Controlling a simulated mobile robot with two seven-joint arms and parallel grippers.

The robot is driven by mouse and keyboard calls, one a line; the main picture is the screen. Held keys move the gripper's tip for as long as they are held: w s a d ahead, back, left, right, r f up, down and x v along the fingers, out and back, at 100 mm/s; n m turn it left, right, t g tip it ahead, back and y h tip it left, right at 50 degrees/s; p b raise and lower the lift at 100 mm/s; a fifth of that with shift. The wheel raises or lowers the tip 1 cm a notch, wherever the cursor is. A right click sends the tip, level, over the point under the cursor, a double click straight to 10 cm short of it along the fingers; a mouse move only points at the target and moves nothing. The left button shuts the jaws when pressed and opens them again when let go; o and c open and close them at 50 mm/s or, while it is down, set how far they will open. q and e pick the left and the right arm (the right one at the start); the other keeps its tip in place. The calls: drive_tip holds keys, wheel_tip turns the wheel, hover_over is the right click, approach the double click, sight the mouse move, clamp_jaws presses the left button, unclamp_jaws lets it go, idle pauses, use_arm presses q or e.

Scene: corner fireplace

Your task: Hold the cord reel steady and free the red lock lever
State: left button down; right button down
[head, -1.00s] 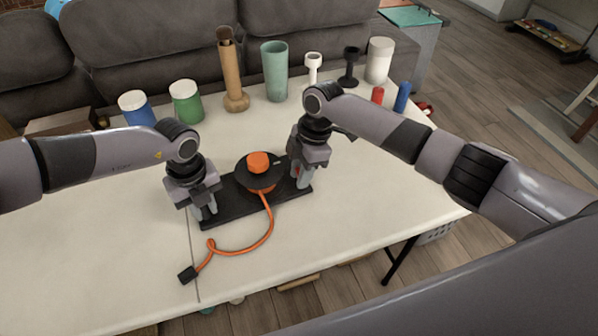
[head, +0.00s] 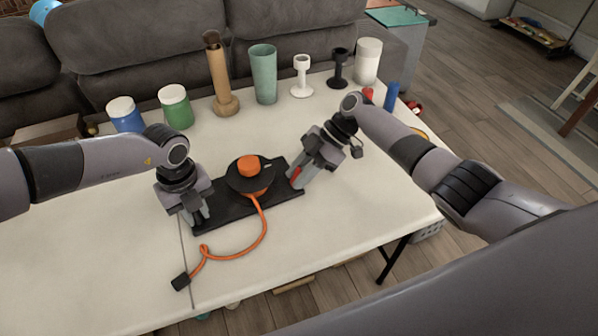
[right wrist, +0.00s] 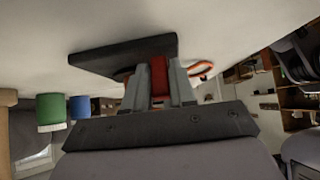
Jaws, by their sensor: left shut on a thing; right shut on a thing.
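The cord reel is a black disc with an orange knob (head: 249,164) on a flat black base (head: 230,211) on the table. An orange cord (head: 262,232) runs from it to a black plug (head: 181,283). My left gripper (head: 197,217) is shut on the left end of the base. My right gripper (head: 296,179) is shut at the right end and leans to the right. The red lock lever (head: 296,172) shows between its fingers; it also shows between the fingers in the right wrist view (right wrist: 159,76). The lever's foot is hidden.
A blue jar (head: 125,117), a green jar (head: 175,108), a wooden vase (head: 222,85), a green tumbler (head: 264,76) and several other items stand along the table's back. A grey sofa (head: 150,35) is behind.

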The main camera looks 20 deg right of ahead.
idle(0.3)
drive_tip(key=c, duration=1)
unclamp_jaws()
drive_tip(key=shift+r, duration=0.1)
drive_tip(key=s+v, duration=0.1)
drive_tip(key=v, duration=1)
drive_tip(key=shift+w+d+r, duration=0.3)
drive_tip(key=shift+w+r, duration=0.05)
drive_tip(key=shift+w, duration=0.15)
use_arm(q)
drive_tip(key=c, duration=0.9)
unclamp_jaws()
drive_tip(key=o, duration=0.6)
